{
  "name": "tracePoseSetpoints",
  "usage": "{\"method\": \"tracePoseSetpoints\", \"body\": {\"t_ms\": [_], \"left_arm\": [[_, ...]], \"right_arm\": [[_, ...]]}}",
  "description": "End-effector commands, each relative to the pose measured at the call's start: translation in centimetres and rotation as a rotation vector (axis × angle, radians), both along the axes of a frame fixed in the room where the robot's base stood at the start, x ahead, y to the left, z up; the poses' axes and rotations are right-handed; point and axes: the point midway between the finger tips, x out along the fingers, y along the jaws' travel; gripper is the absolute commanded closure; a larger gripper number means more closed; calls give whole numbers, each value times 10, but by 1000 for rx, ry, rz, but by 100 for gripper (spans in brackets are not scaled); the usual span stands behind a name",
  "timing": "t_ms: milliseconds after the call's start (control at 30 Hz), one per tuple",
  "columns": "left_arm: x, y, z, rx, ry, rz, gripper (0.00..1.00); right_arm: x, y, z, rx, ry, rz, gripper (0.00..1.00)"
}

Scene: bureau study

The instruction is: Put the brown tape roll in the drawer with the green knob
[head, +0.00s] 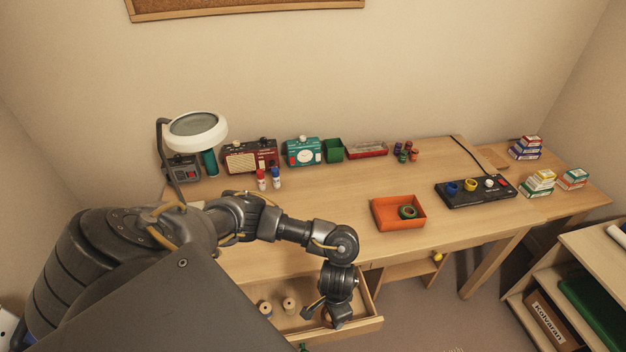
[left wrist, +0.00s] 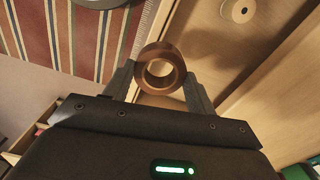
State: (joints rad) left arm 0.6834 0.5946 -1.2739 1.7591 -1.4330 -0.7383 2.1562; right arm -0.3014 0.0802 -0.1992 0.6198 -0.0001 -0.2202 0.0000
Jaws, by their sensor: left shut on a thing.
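The brown tape roll (left wrist: 149,58) is held between the two fingertips of my left gripper (left wrist: 158,76), its hole facing the wrist camera. In the head view my left gripper (head: 328,314) hangs pointing down, overlapping the front right part of an open drawer (head: 362,325); the roll is mostly hidden there. A green knob (head: 303,347) shows at the drawer's front, by the bottom edge of the picture. Two pale wooden spools (head: 289,305) stand inside the drawer. I cannot tell how high the roll is above the drawer. My right gripper is out of view.
The desk (head: 330,200) carries radios, a lamp (head: 193,135), an orange tray (head: 398,225) and a black panel (head: 475,191). A closed drawer with a yellow knob (head: 437,257) is to the right. A striped rug (left wrist: 60,40) lies on the floor.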

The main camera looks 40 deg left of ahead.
Motion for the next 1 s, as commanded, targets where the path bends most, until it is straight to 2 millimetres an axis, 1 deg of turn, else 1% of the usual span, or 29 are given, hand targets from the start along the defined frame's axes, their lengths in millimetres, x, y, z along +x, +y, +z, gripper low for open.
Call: {"method": "tracePoseSetpoints", "body": {"t_ms": [33, 133, 200, 300, 467, 700, 800, 900, 1000], "left_arm": [[5, 16, -9, 7, 0, 6, 89], [15, 40, -20, 6, -1, 7, 89], [19, 50, -35, 3, 3, 5, 89], [24, 62, -51, 3, 2, 4, 89], [29, 73, -65, 0, 1, 0, 89], [31, 77, -70, 0, 1, -1, 89], [33, 85, -81, 3, 1, 1, 89], [33, 83, -97, 1, 2, 1, 89], [33, 83, -106, 1, 0, -1, 89]], "right_arm": [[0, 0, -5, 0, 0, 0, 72], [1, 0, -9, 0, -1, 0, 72], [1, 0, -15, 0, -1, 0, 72], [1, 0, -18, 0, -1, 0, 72], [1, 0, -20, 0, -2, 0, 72], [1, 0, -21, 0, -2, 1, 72], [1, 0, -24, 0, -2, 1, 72], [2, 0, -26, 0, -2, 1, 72], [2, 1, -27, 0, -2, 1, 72]]}}
